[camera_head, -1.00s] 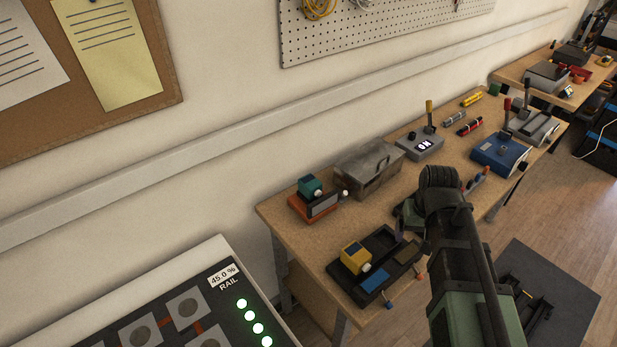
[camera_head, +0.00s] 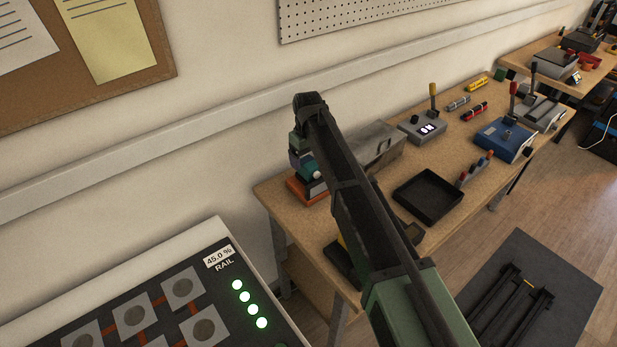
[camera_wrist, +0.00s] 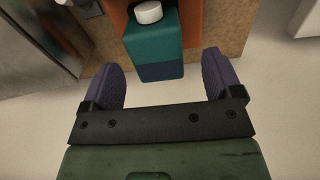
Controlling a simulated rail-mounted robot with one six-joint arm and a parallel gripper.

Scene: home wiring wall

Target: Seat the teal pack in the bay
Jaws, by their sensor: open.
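The teal pack (camera_wrist: 155,45) has a white round knob (camera_wrist: 148,12) and a dark blue lower section in the wrist view. It sits on an orange base (camera_wrist: 191,18); the base also shows in the head view (camera_head: 299,190), where my arm partly hides the pack (camera_head: 312,171). My gripper (camera_wrist: 162,63) is open, with purple fingers apart. The pack's near end lies ahead, between the lines of the two fingers; I cannot tell whether they touch it. I cannot tell which part is the bay.
A grey metal box (camera_head: 375,150) stands right of the orange base, close to my gripper. An empty black tray (camera_head: 428,197) lies on the bench. A grey lever unit (camera_head: 423,130) and a blue lever unit (camera_head: 503,140) stand further right. The wall is just behind.

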